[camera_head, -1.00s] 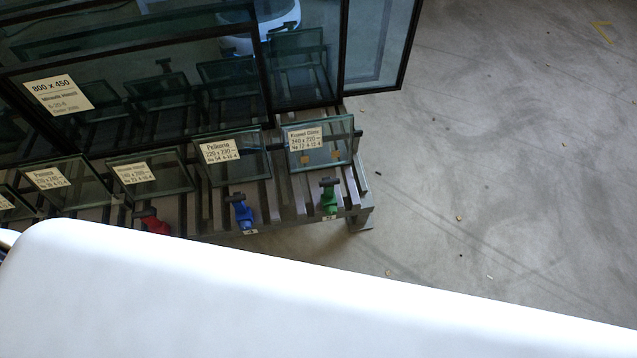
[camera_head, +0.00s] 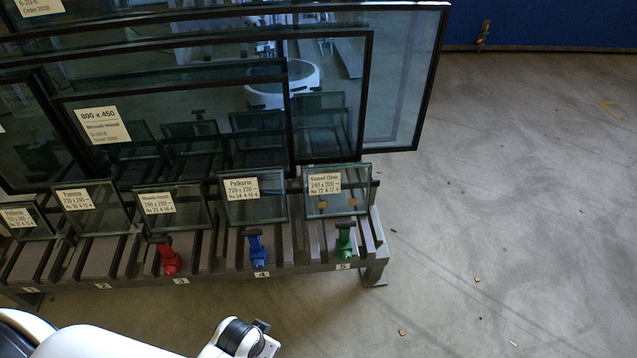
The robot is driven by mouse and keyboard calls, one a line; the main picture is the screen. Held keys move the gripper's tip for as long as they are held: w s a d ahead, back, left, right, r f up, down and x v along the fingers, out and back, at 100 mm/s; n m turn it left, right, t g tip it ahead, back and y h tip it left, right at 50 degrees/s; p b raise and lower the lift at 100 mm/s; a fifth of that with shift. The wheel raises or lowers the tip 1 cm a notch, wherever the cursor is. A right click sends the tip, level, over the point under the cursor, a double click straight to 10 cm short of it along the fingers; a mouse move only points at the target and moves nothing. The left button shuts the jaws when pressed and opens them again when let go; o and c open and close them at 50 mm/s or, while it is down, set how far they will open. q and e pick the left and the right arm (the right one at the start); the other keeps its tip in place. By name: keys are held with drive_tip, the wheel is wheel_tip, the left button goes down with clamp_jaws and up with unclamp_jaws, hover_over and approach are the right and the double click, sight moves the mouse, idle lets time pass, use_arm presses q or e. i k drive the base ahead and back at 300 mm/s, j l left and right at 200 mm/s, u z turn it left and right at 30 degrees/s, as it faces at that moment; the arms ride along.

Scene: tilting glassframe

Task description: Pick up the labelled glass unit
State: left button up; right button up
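Several glass units with pale paper labels stand upright in a slotted rack (camera_head: 205,262). The rightmost small unit (camera_head: 333,206) is labelled "Kassed"-something, 240 x 220, above slot 5. To its left stand the Polkorte unit (camera_head: 262,209), 220 x 220, and a 240 x 200 unit (camera_head: 185,216). Further left are the Pamorea unit (camera_head: 100,216) and a smaller labelled pane (camera_head: 27,231). A larger pane behind has an 800 x 450 label (camera_head: 102,125). A white arm of mine enters at bottom left, well short of the rack. No gripper fingers show.
Red (camera_head: 169,260), blue (camera_head: 256,249) and green (camera_head: 344,239) clamps sit on the rack's front edge. Large dark-framed panes (camera_head: 405,85) stand behind. Open concrete floor (camera_head: 520,200) lies right, with small scraps on it.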

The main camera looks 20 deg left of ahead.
sight(26, 221)
drive_tip(key=u, duration=2.4)
drive_tip(key=j+z, duration=0.2)
drive_tip(key=z, duration=1.3)
drive_tip(key=u, duration=0.45)
drive_tip(key=k+j+u, duration=0.1)
drive_tip(key=u, duration=0.35)
drive_tip(key=j+u, duration=0.2)
drive_tip(key=u, duration=0.25)
